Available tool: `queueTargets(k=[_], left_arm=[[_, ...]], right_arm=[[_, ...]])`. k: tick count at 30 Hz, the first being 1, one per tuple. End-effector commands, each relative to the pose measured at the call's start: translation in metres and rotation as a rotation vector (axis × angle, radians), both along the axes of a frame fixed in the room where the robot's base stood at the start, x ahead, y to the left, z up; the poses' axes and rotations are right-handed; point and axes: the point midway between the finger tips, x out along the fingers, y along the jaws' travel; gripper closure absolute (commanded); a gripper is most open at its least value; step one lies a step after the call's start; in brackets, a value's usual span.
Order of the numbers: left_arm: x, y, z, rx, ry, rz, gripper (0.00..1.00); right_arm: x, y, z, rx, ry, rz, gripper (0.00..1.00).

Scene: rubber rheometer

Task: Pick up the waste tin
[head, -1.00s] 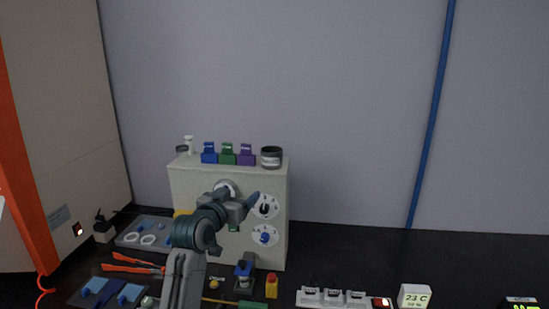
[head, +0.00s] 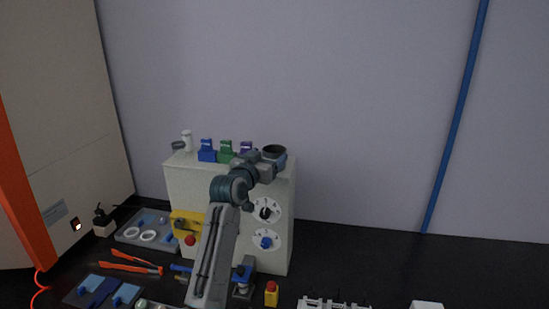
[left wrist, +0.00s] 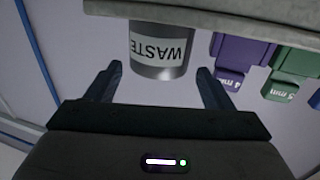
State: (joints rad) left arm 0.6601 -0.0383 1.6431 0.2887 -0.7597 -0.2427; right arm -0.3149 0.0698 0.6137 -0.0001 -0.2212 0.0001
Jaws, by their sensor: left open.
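The waste tin (head: 274,151) is a dark grey cylinder on top of the pale cabinet, at the right end. In the left wrist view the tin (left wrist: 160,55) appears upside down, its white label reading WASTE. My left gripper (head: 270,166) is in front of the tin and hides its lower part in the head view. In the left wrist view my left gripper (left wrist: 158,82) is open, with one finger on each side of the tin's near end. The gap between them holds nothing gripped. My right gripper is not in view.
Purple (left wrist: 240,58) and green (left wrist: 292,68) labelled blocks stand beside the tin on the cabinet (head: 186,183), with a blue block (head: 207,151) and white bottle (head: 187,140) farther left. Dials (head: 265,210) are on its front. Orange tongs (head: 130,263) lie on the dark bench (head: 345,265).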

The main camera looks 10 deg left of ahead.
Motion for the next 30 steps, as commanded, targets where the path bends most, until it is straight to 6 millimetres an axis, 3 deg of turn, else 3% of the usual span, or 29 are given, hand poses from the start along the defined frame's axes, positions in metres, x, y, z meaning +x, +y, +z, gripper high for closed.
queueTargets(k=[9,15,22,28,30], left_arm=[[0.035,-0.009,-0.001,0.000,0.002,0.000,0.25],[0.049,-0.012,-0.004,0.000,0.001,0.000,0.25],[0.050,-0.013,-0.005,0.000,0.000,0.000,0.25],[0.050,-0.013,-0.005,0.000,0.000,0.000,0.62],[0.050,-0.013,-0.004,0.000,-0.001,0.000,0.61]], right_arm=[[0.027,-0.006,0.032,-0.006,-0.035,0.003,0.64],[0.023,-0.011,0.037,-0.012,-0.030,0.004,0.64],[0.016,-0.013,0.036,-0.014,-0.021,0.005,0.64],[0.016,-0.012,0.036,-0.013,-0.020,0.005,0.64],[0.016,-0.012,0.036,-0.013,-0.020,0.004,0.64]])
